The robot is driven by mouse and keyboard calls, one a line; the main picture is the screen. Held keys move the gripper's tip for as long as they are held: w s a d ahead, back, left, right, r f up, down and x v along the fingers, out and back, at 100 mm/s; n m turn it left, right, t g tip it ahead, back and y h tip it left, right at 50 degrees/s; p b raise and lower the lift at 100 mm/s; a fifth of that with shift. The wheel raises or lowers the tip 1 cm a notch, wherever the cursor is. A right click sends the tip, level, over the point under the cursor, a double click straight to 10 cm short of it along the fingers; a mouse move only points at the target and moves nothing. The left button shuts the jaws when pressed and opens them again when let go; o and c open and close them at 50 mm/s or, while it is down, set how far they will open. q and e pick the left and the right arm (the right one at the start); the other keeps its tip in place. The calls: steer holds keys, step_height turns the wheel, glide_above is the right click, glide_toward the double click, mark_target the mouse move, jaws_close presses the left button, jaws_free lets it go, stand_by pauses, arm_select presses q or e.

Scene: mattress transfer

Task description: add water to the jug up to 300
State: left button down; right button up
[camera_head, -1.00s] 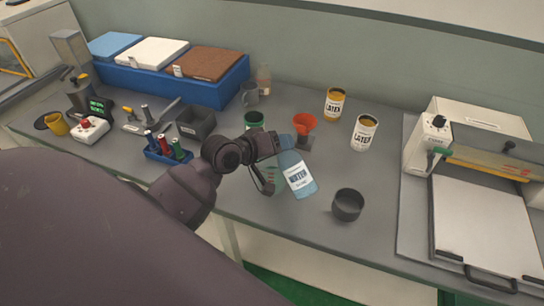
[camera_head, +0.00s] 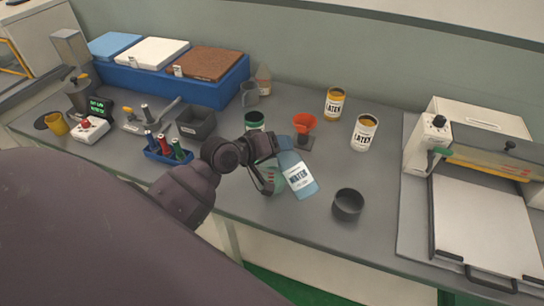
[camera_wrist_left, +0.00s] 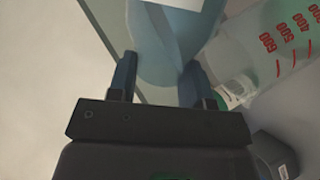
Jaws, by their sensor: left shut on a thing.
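My left gripper (camera_head: 283,144) is shut on a blue water bottle (camera_head: 299,177) with a white label, tilted above the bench. In the left wrist view, the bottle (camera_wrist_left: 160,45) sits between the two fingers. The clear jug (camera_head: 270,180) stands on the bench just left of the bottle, partly hidden behind my gripper. Its red scale marks show in the left wrist view, where the jug (camera_wrist_left: 285,40) is at the right. The water level in it cannot be read. The bottle's mouth is not clearly visible. My right gripper is not in view.
A dark round cup (camera_head: 347,205) stands right of the bottle. A red funnel (camera_head: 304,124) on a stand, a green-topped container (camera_head: 254,120) and two latex cans (camera_head: 364,133) are behind. A press (camera_head: 480,200) fills the right side. The bench front between is clear.

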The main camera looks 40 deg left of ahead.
arm_select(q)
steer(key=shift+h, duration=0.3)
stand_by(0.5)
steer(key=shift+a+n, duration=0.15)
steer(key=shift+n, duration=0.25)
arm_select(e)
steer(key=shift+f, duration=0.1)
arm_select(q)
steer(key=shift+b, duration=0.5)
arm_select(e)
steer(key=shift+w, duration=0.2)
arm_select(q)
steer(key=shift+w+a+f+n+h+b, duration=0.15)
steer(key=shift+f+n+h+b, duration=0.5)
steer(key=shift+b, duration=0.8)
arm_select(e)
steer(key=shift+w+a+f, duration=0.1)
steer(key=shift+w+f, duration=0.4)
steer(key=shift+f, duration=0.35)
arm_select(q)
steer(key=shift+a+n, duration=0.25)
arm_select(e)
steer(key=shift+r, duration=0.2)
arm_select(q)
steer(key=shift+a, duration=0.15)
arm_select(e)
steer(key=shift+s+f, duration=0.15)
